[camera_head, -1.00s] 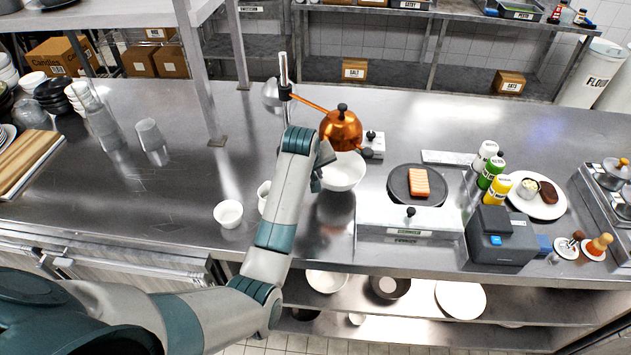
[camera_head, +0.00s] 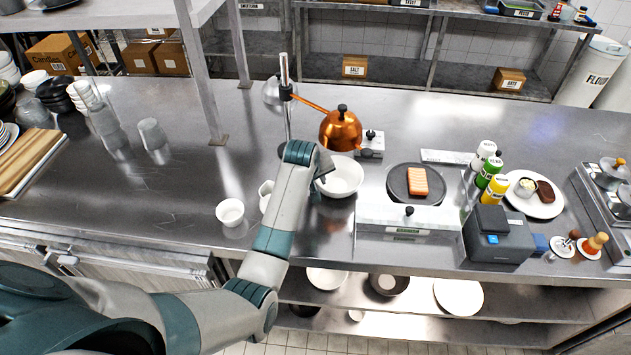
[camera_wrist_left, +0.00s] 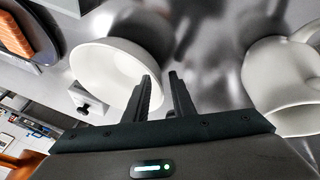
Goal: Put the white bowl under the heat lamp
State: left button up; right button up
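The white bowl (camera_head: 345,182) stands upright on or just above the steel counter, in front of and slightly below the copper heat lamp (camera_head: 341,130) in the head view. The lamp hangs from an arm on an upright post (camera_head: 286,110). My left gripper (camera_head: 324,172) is at the bowl's left rim. In the left wrist view the fingers (camera_wrist_left: 163,85) are a little apart, with one over the inside of the bowl (camera_wrist_left: 105,70) and the other outside its rim. A gap shows between them. My right gripper is in neither view.
A white pitcher (camera_head: 265,192) and a small white bowl (camera_head: 230,212) stand left of my left gripper. A dark round plate with an orange block (camera_head: 417,181) lies to the right. A small switch box (camera_head: 370,143) sits beside the lamp.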

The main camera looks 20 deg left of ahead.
pick_arm(q)
jog(key=shift+r, duration=0.1)
jog(key=b+v, duration=0.4)
jog(key=v, duration=0.8)
jog(key=shift+d, duration=0.1)
dwell(0.3)
